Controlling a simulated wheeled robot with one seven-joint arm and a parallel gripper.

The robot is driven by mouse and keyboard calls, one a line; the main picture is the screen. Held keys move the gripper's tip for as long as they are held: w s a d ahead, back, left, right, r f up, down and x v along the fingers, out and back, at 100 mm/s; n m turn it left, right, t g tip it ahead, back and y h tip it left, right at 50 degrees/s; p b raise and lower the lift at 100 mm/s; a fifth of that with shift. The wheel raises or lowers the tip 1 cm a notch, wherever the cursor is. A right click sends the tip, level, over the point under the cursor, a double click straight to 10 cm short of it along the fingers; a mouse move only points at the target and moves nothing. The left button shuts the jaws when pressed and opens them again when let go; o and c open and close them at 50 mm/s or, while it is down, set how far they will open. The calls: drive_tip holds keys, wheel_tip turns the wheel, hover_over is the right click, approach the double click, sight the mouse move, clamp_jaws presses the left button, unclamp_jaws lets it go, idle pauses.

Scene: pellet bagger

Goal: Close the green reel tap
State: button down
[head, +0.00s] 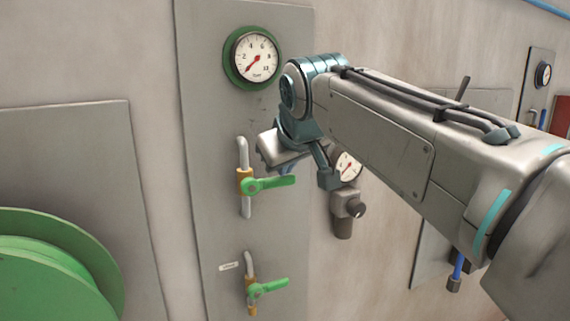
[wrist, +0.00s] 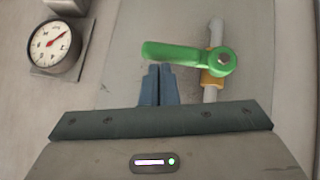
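Two green lever taps sit on a grey panel in the head view, an upper tap (head: 268,184) and a lower tap (head: 268,287). Both levers stick out to the right, across their upright pipes. A small label beside the lower tap is too small to read. My gripper (head: 268,162) is just above the upper tap's lever in the head view. In the wrist view, the green lever (wrist: 185,54) lies across the picture, just beyond the tips of my gripper (wrist: 160,69). The blue fingers are together with nothing between them. Whether they touch the lever is unclear.
A green hose reel (head: 50,265) stands at the lower left. A green-ringed gauge (head: 252,57) is above the taps. A smaller gauge (head: 348,167) with a grey fitting (head: 344,212) is right of the upper tap, close to my arm. It also shows in the wrist view (wrist: 57,47).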

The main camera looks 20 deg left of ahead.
drive_tip(key=shift+r+p, duration=0.85)
